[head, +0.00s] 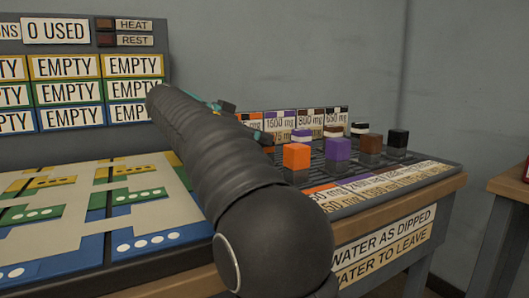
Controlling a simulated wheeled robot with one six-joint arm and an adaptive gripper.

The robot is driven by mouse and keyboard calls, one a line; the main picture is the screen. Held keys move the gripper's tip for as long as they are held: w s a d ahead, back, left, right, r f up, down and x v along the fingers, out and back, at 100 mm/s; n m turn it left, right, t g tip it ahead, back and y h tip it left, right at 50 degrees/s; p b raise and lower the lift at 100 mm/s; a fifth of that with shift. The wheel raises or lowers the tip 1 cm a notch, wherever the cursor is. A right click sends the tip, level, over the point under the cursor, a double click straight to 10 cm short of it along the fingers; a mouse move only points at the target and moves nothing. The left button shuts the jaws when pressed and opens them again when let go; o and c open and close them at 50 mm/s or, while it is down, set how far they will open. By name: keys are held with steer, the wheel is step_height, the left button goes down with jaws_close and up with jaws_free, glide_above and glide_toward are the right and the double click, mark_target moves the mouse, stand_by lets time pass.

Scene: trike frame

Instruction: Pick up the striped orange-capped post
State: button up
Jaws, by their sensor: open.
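A tray (430,172) of capped posts stands at the right end of the bench. In its front row are a plain orange-capped post (297,157), a purple one (338,149), a brown one (370,146) and a black one (397,139). Behind them are white-striped purple (301,135), brown (332,131) and black (359,129) caps. I cannot make out a striped orange cap; the back row's left end is largely hidden by my arm. My gripper (229,107) shows only partly beyond my arm, left of the posts and apart from those I see; it is open.
A label board (320,118) with mg cards stands behind the posts. A board of EMPTY cards (65,66) stands at the back left. A layout with green, yellow and blue plates (150,235) covers the bench's left. Another table (510,187) is at the far right.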

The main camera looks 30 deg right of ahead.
jaws_close()
steer(key=shift+r, duration=0.1)
